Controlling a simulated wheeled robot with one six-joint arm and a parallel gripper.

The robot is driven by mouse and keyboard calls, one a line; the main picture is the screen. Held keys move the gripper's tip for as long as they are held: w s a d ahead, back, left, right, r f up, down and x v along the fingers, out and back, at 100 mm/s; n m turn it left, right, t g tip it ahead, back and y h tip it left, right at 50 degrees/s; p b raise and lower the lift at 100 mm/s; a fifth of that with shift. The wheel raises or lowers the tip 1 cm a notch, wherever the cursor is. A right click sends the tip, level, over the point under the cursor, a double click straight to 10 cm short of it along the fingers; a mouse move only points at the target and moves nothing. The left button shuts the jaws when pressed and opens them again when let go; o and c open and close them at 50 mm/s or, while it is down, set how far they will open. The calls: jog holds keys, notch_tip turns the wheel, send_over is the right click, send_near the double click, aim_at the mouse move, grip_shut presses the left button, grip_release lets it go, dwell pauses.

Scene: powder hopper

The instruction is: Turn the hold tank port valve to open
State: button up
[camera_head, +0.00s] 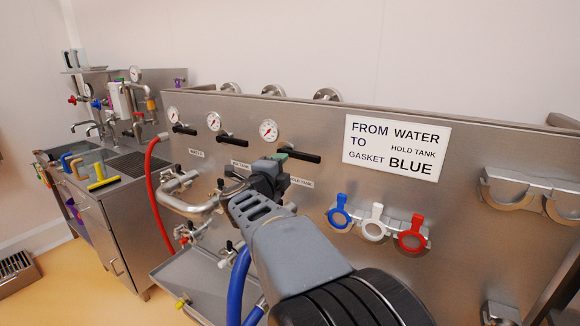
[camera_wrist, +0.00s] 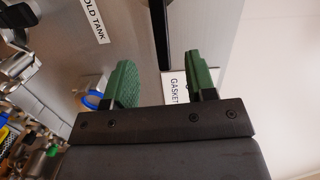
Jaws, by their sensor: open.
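The hold tank valve's black lever handle (camera_head: 300,154) lies roughly level on the steel panel, below the right-hand gauge. In the wrist view the handle (camera_wrist: 161,30) runs down from the top edge, and its end shows between my fingers. My gripper (camera_head: 273,161) is in front of the panel at the handle's left part, hiding the valve body. My green fingers are apart with the handle between them in the wrist view (camera_wrist: 161,62); I see no clear contact. The HOLD TANK label (camera_head: 301,182) is just below the handle, and partly shows in the wrist view (camera_wrist: 93,18).
Two similar black handles, (camera_head: 184,130) and (camera_head: 232,140), are to the left. A sign (camera_head: 396,147) reads "FROM WATER TO HOLD TANK, GASKET BLUE". Blue (camera_head: 340,212), white (camera_head: 373,224) and red (camera_head: 412,235) gaskets hang at right. Pipes and a red hose (camera_head: 152,190) are left.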

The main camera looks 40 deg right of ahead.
aim_at(305, 159)
jog(key=d+m+g, duration=0.1)
jog(key=d, duration=0.3)
jog(key=d+m+g, duration=0.1)
jog(key=d, duration=0.3)
jog(key=shift+d+h, duration=0.3)
jog(key=shift+d, duration=0.1)
jog(key=shift+x, duration=0.75)
jog(key=shift+c, duration=0.5)
